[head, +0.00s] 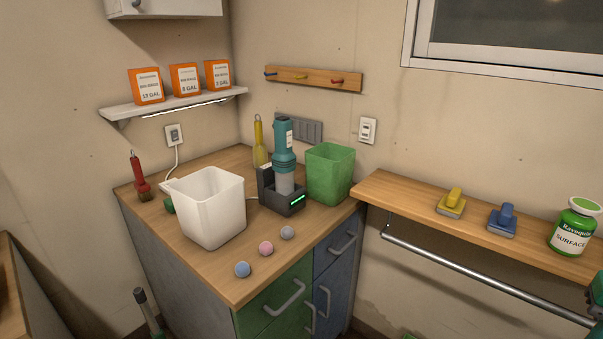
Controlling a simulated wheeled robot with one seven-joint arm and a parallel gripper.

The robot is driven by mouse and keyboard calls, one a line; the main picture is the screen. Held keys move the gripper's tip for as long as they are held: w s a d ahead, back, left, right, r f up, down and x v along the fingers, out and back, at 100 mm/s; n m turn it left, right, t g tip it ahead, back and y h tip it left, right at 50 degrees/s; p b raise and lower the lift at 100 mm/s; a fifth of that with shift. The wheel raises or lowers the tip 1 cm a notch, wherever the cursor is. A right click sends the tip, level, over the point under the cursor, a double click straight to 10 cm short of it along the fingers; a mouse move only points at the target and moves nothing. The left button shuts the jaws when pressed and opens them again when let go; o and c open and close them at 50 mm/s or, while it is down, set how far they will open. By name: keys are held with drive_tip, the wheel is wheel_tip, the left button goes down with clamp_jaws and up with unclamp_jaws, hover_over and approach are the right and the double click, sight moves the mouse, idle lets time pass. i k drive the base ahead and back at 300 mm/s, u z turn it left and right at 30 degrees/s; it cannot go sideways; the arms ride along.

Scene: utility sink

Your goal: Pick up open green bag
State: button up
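An open green bag (330,178), box-shaped and upright with its mouth facing up, stands at the back right corner of the wooden counter (205,262). It is just right of a teal device in a dark dock, which is close to its left side. Its far side is partly visible through the opening.
A white bin (211,210) stands left of the teal device (284,160). Several small balls (265,248) lie near the counter's front. A yellow-handled brush (258,140) is behind the device. The right shelf (400,195) holds two scrubbers (451,203) and a green bottle (573,228).

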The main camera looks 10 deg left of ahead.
sight(330, 167)
drive_tip(key=u, duration=0.35)
drive_tip(key=i, duration=0.55)
drive_tip(key=u, duration=0.45)
